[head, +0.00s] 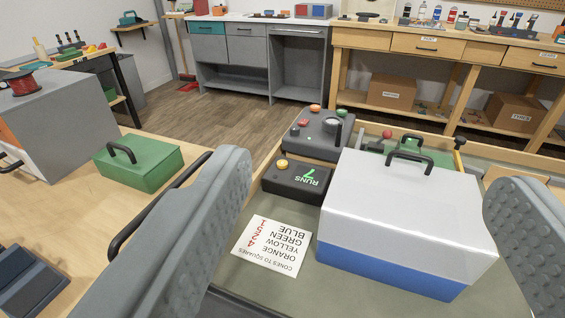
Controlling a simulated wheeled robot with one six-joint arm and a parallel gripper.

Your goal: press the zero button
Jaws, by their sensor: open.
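A black counter box (297,182) with green lettering "RUNS" and a 7, upside down in the picture, sits on the green-grey mat. An amber round button (282,164) stands on its far left corner; no zero label is readable on it. Behind it is a dark grey control box (317,135) with orange, red and green buttons and a pale knob. My gripper (372,170) is open, with one grey finger at the left and one at the right. The counter box shows between the fingers, nearer the left one. The gripper holds nothing.
A white and blue case (405,215) with a black handle stands right of the counter box. A printed card (271,246) lies in front of it. A green case (139,163) and a grey cabinet (62,120) are at the left. Workbenches (430,45) line the back; floor lies between.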

